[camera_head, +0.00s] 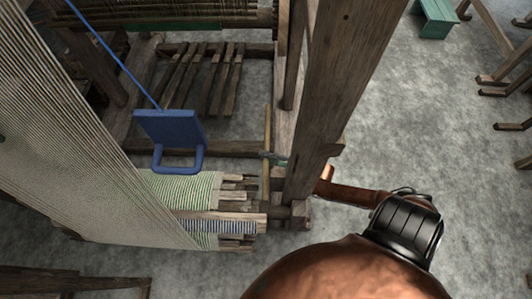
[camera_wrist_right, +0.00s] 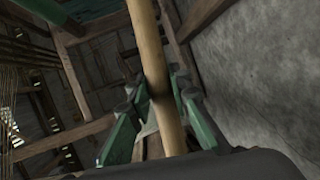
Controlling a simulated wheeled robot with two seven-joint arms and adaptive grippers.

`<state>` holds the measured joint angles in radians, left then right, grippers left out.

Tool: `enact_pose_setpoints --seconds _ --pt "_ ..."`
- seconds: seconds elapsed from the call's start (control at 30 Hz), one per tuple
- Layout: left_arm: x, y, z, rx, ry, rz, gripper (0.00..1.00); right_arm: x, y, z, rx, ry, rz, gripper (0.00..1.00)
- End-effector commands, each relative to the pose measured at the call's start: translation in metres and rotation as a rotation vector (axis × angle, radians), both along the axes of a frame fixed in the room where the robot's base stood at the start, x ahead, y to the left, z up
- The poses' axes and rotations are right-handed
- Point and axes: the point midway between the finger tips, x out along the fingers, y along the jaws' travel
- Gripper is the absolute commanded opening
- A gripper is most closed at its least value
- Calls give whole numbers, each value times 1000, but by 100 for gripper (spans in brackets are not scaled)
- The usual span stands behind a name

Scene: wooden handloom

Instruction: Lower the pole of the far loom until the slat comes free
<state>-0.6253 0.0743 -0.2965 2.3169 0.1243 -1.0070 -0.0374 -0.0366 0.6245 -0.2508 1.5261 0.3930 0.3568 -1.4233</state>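The thin tan pole (camera_head: 267,128) stands upright beside the thick post of the loom in the head view. Its lower end is close to the loom's front slats. A pale wooden slat (camera_head: 235,216) lies across the cloth at the lower front. My right gripper (camera_head: 275,158) is at the pole's middle, reaching it past the post. In the right wrist view the pole (camera_wrist_right: 150,45) runs between the green fingers of my right gripper (camera_wrist_right: 158,88). Whether the fingers press on the pole cannot be made out. My left gripper is out of view.
The thick loom post (camera_head: 335,80) stands between my right arm and the pole. A blue handled block (camera_head: 170,128) hangs on a blue cord above the cloth. Warp threads (camera_head: 75,130) slope down at the left. Bare floor (camera_head: 450,150) lies to the right; a green bench (camera_head: 435,18) stands farther back.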

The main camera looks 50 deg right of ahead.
Motion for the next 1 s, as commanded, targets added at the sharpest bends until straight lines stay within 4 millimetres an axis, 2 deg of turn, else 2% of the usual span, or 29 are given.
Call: enact_pose_setpoints --seconds 0.23,0.57,0.73,1.0 --pt "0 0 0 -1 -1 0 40 0 0 0 -1 0 0 36" --pt "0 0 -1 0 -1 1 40 -4 -1 0 -2 2 -1 36" --pt "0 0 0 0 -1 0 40 -25 -7 4 -3 5 -2 36" --pt "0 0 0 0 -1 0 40 -79 -21 17 -1 4 -2 36"
